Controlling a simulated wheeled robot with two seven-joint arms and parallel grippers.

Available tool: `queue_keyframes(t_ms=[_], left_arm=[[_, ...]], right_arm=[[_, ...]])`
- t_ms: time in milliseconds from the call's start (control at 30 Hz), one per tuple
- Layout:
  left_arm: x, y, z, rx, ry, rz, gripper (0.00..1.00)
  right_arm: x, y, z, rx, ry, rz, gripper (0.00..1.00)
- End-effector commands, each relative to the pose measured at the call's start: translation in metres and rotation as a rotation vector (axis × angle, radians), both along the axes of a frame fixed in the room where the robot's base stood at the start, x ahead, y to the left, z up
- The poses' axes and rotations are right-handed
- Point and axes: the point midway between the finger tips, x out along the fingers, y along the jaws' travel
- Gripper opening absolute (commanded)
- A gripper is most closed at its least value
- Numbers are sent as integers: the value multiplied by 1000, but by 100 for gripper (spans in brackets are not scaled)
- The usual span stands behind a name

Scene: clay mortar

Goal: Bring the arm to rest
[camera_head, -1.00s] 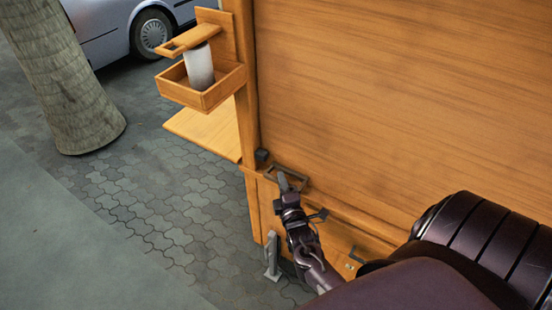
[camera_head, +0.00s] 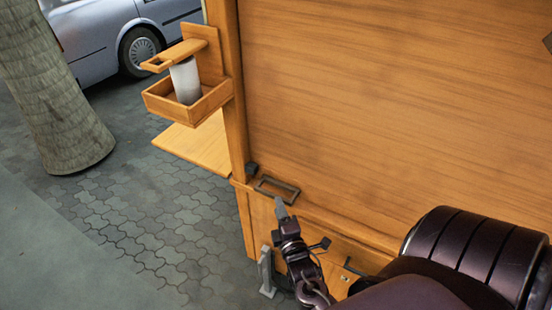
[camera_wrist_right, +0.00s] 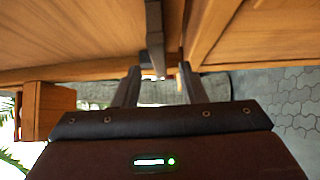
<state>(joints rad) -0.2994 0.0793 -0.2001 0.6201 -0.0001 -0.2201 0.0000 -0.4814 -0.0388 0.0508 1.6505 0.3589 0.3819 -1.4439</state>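My right gripper (camera_head: 281,208) is in the lower middle of the head view, its tip pointing up at the wooden cart wall. Just above it is a grey rectangular metal handle (camera_head: 277,189) on the wall's ledge. The gripper tip appears apart from this handle. In the right wrist view the two dark fingers of my right gripper (camera_wrist_right: 158,74) stand apart with a clear gap. A grey metal bar (camera_wrist_right: 154,35) shows beyond and between the fingertips, and I see no finger closed on it. My left gripper is in neither view.
The wooden cart wall (camera_head: 390,110) fills the right side. A wooden holder box (camera_head: 187,106) with a white cylinder (camera_head: 185,80) and a shelf (camera_head: 198,147) stick out at left. A tree trunk (camera_head: 52,95) and a car (camera_head: 105,35) stand farther off. Paving at left is open.

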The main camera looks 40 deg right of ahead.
Motion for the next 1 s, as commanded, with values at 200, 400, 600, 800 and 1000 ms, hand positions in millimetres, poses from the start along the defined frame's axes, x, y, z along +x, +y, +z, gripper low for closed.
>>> queue_keyframes(t_ms=[200,400,600,800,1000], left_arm=[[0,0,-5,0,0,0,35],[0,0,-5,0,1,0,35],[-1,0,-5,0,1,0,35],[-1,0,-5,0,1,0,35],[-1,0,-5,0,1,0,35]], right_arm=[[-22,9,-1,1,1,0,38],[-24,10,1,1,-1,0,38],[-23,10,0,1,-1,0,38],[-23,10,0,2,0,1,38],[-27,27,-53,155,82,43,38]])
